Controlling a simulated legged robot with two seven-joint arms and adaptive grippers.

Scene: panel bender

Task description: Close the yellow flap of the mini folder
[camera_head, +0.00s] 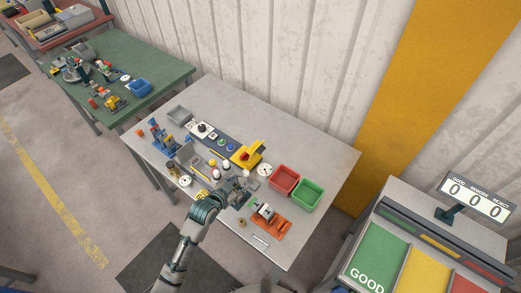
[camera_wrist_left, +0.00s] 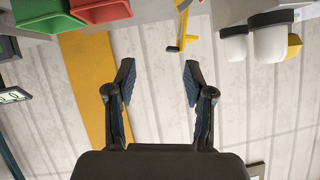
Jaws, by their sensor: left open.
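The mini folder (camera_head: 246,156) is a small yellow device on the grey table, near the middle and towards the wall. Its yellow flap appears raised, but it is small in the head view. In the left wrist view, a thin yellow part (camera_wrist_left: 183,38) shows at the top, beyond the fingertips; I take it for the flap. My left gripper (camera_head: 240,187) is over the table, on the near side of the folder and apart from it. In the wrist view its two fingers (camera_wrist_left: 158,75) are spread with nothing between them. My right gripper does not show.
A red bin (camera_head: 284,179) and a green bin (camera_head: 308,193) stand right of the folder. An orange device (camera_head: 268,221) lies nearer. White-topped posts (camera_wrist_left: 270,40) show close in the wrist view. Several small parts crowd the table's left half; its far right is clear.

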